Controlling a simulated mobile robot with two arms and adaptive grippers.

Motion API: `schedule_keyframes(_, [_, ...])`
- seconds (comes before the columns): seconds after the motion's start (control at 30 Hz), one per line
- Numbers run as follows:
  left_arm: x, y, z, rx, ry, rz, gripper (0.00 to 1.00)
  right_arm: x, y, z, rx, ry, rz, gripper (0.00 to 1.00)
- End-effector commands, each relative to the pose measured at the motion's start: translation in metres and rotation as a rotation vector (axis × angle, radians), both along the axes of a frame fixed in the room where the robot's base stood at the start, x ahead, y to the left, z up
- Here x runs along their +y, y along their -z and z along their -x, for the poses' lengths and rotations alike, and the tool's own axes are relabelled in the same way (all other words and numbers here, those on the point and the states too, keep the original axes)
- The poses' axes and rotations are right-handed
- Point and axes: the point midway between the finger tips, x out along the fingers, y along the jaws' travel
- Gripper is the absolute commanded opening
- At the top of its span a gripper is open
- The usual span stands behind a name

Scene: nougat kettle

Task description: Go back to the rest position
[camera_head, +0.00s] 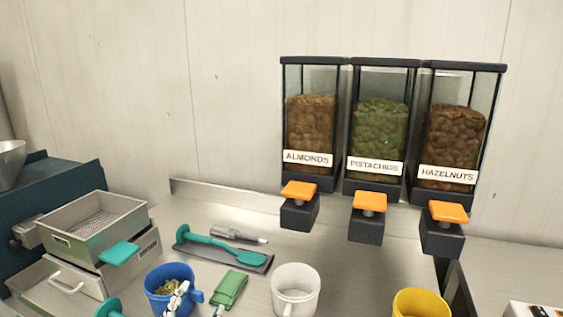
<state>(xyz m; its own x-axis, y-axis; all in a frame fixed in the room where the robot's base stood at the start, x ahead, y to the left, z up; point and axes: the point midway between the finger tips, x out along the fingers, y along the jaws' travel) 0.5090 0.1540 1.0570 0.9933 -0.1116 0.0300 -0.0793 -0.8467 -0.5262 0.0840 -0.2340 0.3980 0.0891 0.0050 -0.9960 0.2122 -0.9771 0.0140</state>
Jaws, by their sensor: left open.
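What appears to be my left gripper (177,299) shows as a small white and dark part at the bottom, in front of the blue mug (158,283). Its jaws are open, though little of them can be made out. The mug stands upright on the metal counter with greenish-brown pieces inside. I cannot tell whether the gripper touches the mug. My right gripper is not in view.
Dispensers of almonds (310,125), pistachios (378,130) and hazelnuts (452,140) hang on the wall. A white mug (295,288), yellow cup (420,303), green cloth (229,289), dark tray with teal tool (222,251) and metal drawer boxes (95,225) crowd the counter (345,262).

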Motion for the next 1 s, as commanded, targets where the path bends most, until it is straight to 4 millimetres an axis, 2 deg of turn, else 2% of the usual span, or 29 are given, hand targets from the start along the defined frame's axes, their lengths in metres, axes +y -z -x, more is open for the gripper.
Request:
schedule_keyframes(0.03, [0.015,0.036,0.013,0.148,-0.058,0.052,0.62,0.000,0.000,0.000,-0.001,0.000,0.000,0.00])
schedule_keyframes(0.1, [0.031,0.082,0.035,0.343,-0.128,0.106,0.62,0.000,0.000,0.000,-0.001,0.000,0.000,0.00])
schedule_keyframes(0.2, [0.046,0.136,0.075,0.592,-0.201,0.166,0.62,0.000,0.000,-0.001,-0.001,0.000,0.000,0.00])
schedule_keyframes(0.3, [0.052,0.173,0.115,0.791,-0.246,0.205,0.62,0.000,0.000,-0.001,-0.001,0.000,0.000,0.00])
schedule_keyframes(0.5, [0.054,0.217,0.188,1.097,-0.298,0.255,0.62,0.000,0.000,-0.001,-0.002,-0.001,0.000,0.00])
schedule_keyframes(0.67, [0.051,0.236,0.243,1.304,-0.318,0.281,0.62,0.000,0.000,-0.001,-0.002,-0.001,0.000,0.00])
schedule_keyframes(0.87, [0.049,0.292,0.230,1.328,-0.321,0.273,0.62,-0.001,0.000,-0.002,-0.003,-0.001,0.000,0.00])
schedule_keyframes(1.0, [0.048,0.339,0.226,1.347,-0.323,0.267,0.62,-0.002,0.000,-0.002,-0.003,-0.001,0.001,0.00])
